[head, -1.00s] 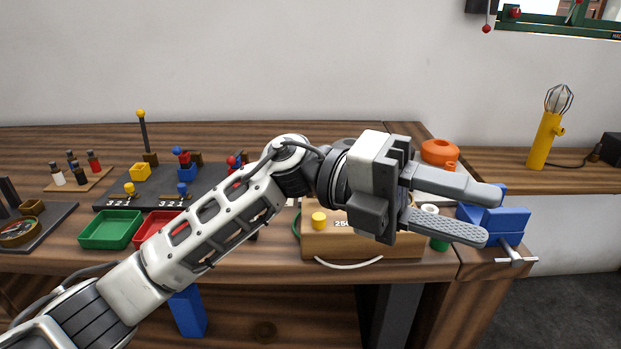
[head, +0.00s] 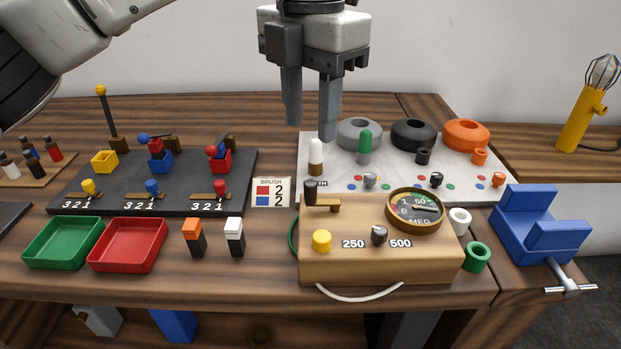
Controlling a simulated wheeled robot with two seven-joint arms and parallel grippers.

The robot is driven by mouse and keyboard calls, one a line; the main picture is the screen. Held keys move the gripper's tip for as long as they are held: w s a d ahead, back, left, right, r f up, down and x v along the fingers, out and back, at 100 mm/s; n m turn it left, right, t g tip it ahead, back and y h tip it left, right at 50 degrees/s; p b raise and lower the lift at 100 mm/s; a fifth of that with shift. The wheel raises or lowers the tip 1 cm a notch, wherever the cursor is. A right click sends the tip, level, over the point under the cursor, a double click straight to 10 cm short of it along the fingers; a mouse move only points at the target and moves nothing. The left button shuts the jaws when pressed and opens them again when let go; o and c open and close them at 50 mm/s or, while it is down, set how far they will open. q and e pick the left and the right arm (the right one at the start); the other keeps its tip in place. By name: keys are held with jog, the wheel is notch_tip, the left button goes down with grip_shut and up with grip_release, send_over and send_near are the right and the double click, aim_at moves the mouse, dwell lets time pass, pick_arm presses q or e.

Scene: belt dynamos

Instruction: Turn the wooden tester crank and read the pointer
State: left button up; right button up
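The wooden tester (head: 380,265) stands near the table's front edge, with a yellow button (head: 321,241), a selector knob between 250 and 500, and a round dial (head: 415,210) with a pointer. The pointer's exact reading is too small to tell. The tester crank (head: 318,200), with a dark upright knob, sits on its top at the left. My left gripper (head: 311,128) points down above and behind the crank, over the white board's left side. Its two fingers are apart with nothing between them. My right gripper does not show.
The white board (head: 460,182) behind the tester holds grey, black and orange rings and upright pegs. Green (head: 63,243) and red (head: 127,245) trays, two small blocks and a dark dynamo board (head: 130,208) lie left. A blue vise (head: 535,228) stands right.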

aim_at(311, 182)
pick_arm(q)
notch_tip(311, 182, down, 10)
jog(key=shift+f, duration=0.1)
dwell(0.4)
grip_shut()
